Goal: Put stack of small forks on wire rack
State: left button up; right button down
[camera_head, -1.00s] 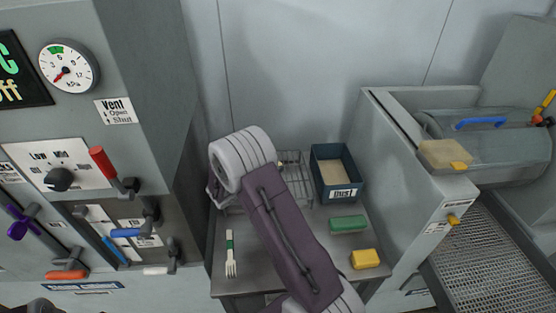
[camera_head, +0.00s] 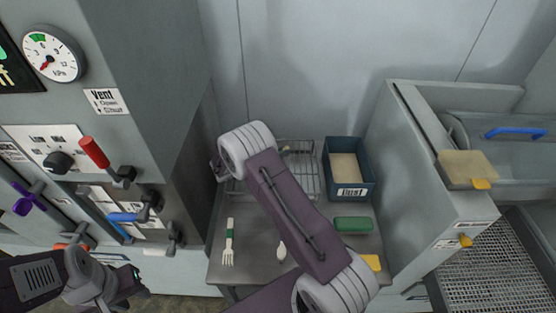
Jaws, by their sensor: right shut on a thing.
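A pale fork-shaped piece with a green band (camera_head: 229,242) lies on the left of the grey metal table (camera_head: 250,270); I cannot tell whether it is one fork or a stack. The wire rack (camera_head: 305,180) stands at the back of the table, partly covered by my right arm. A small pale tip (camera_head: 285,148) shows at the rack's back. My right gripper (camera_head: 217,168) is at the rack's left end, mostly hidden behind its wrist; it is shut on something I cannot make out. My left gripper (camera_head: 128,277) is low at the left, away from the table, its jaws unclear.
A blue labelled bin (camera_head: 348,170) stands right of the rack. A green block (camera_head: 352,224), a yellow block (camera_head: 371,262) and a pale spoon-like piece (camera_head: 282,250) lie on the table. A control panel with levers (camera_head: 122,216) borders the left, a grey machine (camera_head: 420,220) the right.

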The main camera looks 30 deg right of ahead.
jog(key=shift+w+a+f, duration=0.15)
jog(key=shift+a+f, duration=0.1)
jog(key=shift+a, duration=0.2)
notch_tip(320, 180, down, 4)
jog(key=shift+f, duration=0.1)
jog(key=shift+f, duration=0.15)
jog(key=c, duration=1.4)
grip_release()
jog(key=shift+c, duration=0.2)
jog(key=shift+r, duration=0.3)
jog(key=v, duration=0.7)
jog(key=shift+a+b, duration=0.2)
jog(key=shift+b, duration=0.1)
